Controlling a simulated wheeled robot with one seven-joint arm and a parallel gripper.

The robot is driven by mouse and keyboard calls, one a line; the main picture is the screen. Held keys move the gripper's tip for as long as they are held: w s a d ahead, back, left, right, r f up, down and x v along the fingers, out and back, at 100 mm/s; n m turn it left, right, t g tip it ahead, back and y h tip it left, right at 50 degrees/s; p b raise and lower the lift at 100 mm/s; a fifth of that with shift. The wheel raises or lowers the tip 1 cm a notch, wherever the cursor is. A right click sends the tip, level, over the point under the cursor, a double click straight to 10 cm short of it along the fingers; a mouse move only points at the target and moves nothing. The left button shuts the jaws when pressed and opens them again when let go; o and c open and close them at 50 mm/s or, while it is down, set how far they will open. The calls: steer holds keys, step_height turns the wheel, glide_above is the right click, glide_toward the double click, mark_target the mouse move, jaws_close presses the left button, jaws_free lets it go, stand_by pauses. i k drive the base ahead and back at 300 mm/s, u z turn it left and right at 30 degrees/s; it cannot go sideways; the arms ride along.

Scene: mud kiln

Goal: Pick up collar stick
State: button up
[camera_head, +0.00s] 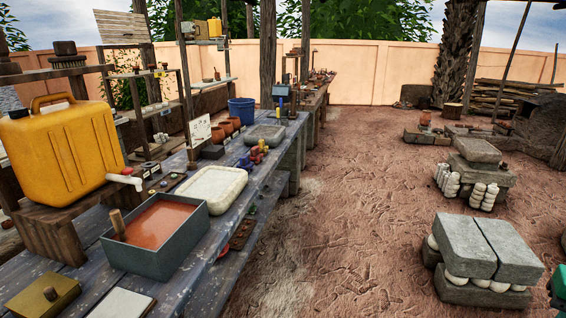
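I cannot pick out the collar stick with certainty. A short upright wooden stick (118,222) stands in the near left corner of a grey rectangular basin (165,262) of reddish-brown liquid; whether it is the collar stick I cannot tell. The basin stands on the long dark worktable (210,285) at the left. Small items farther along the table are too small to make out. My gripper is not clearly visible.
A yellow jerrycan (62,150) stands on a wooden stand at the left. A white tray (212,188), terracotta pots (217,134) and a blue bucket (241,110) are on the table. Grey slabs (485,248) stand at the right. The dirt floor (360,220) between is clear.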

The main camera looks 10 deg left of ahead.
mark_target(116, 217)
steer(key=u, duration=0.4)
steer(key=i, duration=0.85)
steer(key=u, duration=0.35)
